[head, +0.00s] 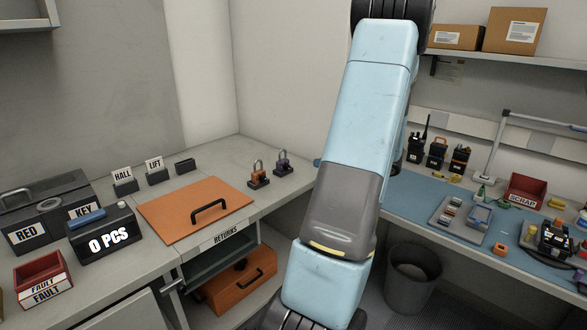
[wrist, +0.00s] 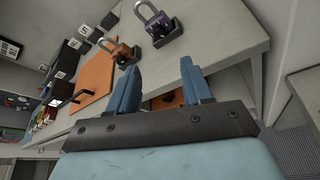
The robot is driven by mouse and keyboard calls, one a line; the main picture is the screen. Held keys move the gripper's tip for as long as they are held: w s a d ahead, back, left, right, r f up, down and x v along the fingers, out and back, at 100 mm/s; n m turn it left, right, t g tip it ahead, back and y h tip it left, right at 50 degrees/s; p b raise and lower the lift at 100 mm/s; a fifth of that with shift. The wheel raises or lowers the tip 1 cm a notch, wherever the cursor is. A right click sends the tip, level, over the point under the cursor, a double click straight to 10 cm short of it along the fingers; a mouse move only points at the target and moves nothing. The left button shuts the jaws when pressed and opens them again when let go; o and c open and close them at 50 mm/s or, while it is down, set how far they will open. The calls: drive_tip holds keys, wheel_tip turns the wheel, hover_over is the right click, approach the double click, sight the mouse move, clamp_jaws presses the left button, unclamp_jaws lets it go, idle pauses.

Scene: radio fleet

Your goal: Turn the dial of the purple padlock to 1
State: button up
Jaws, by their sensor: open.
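The purple padlock (head: 283,162) stands upright on a small dark base at the back corner of the left counter. It also shows in the wrist view (wrist: 158,24), at the upper middle, beyond my gripper. Its dial is too small to read. My gripper (wrist: 166,82) is open and empty, with its two blue fingers apart. It is short of the padlock and not touching it. In the head view my gripper is not visible; my arm fills the middle.
An orange padlock (head: 258,172) stands just left of the purple one. An orange panel with a black handle (head: 195,210) lies on the counter, near the HALL (head: 123,176) and LIFT (head: 155,166) signs. A grey bin (head: 411,280) stands on the floor at right.

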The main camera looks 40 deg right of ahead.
sight(289, 167)
drive_tip(key=x, duration=1.3)
drive_tip(key=shift+w+a+f, duration=0.15)
drive_tip(key=shift+w, duration=0.15)
drive_tip(key=shift+c, duration=0.2)
